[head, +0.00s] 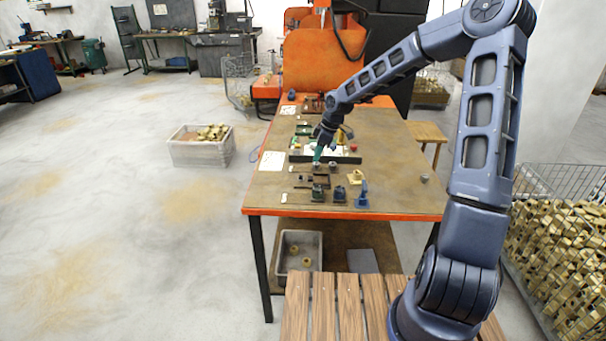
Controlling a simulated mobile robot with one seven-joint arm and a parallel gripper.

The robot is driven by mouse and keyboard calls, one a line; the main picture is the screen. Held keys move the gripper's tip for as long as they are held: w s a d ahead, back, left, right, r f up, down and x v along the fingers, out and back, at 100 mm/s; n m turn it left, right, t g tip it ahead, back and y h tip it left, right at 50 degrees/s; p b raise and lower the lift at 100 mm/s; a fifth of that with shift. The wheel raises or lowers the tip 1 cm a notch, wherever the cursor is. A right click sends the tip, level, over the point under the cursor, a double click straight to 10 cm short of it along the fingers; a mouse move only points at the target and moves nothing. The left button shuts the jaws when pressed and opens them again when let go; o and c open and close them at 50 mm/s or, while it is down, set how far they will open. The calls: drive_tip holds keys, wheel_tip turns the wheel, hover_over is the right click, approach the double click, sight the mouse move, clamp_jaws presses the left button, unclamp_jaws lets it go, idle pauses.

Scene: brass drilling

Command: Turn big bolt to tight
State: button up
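My gripper (319,152) reaches down over the middle of the orange-edged worktable (405,200). It is at the near left part of a dark-edged tray (345,160) with a white inside. The gripper is small in view, and I cannot tell whether its fingers are open or shut, or whether they touch anything. Small dark fixtures (318,193) stand on the table in front of the tray. I cannot make out which part is the big bolt. It is too small to tell or hidden by the gripper.
A blue fixture (362,194) and a brass part (355,177) stand at the table's front right. White sheets lie at its left edge (272,161). A grey crate of brass parts (201,150) is on the floor, left. A wire basket of brass parts (560,260) stands right.

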sight(303, 179)
drive_tip(key=shift+n+y, duration=0.3)
drive_tip(key=x, duration=0.4)
drive_tip(key=a+x, duration=0.1)
drive_tip(key=x, duration=0.6)
drive_tip(key=shift+w+a+f, duration=0.1)
drive_tip(key=shift+w+a, duration=0.2)
drive_tip(key=shift+w, duration=0.05)
clamp_jaws()
